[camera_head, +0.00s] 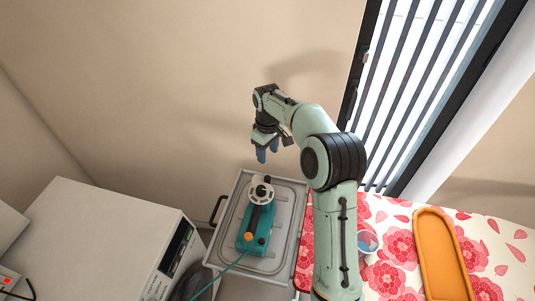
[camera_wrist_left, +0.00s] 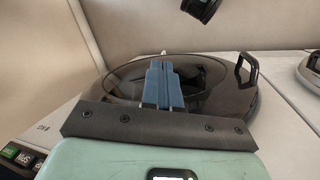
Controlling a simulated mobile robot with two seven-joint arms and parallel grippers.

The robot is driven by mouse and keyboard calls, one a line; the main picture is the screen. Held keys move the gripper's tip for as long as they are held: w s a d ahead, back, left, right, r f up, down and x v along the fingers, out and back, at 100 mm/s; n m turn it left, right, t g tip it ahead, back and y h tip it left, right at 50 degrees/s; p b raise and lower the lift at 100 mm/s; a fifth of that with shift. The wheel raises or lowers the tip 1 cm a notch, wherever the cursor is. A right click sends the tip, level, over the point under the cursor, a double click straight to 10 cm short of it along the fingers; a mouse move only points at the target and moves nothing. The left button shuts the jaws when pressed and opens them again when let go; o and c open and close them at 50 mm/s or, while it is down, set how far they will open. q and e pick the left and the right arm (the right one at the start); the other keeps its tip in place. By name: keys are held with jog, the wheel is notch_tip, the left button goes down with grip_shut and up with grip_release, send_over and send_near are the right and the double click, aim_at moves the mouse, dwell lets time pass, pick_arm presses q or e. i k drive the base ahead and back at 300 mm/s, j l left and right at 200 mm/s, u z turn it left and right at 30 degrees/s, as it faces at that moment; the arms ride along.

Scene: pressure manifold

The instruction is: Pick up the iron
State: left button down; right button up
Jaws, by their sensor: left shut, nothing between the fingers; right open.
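I cannot make out an iron for certain in either view. A teal device (camera_head: 257,224) with a pale wheel and an orange knob lies on a grey tray (camera_head: 292,222) in the head view. My right gripper (camera_head: 266,153) is open and empty, above and beyond the far end of the tray, with blue fingers pointing down. My left gripper (camera_wrist_left: 164,84) shows in the left wrist view, its blue fingers shut with nothing between them. They are in front of a round dark vessel (camera_wrist_left: 236,100) with a black handle. A partly cut-off pale thing (camera_wrist_left: 312,68) is at the right edge.
A white cabinet (camera_head: 95,235) with a dark panel stands at the left. A floral-covered surface (camera_head: 490,250) with an orange tray (camera_head: 438,255) and a small cup (camera_head: 367,243) is at the right. A teal cord (camera_head: 225,268) runs from the device.

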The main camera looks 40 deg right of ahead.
aim_at(260, 210)
jog(key=k+j, duration=0.8)
jog(key=j, duration=0.2)
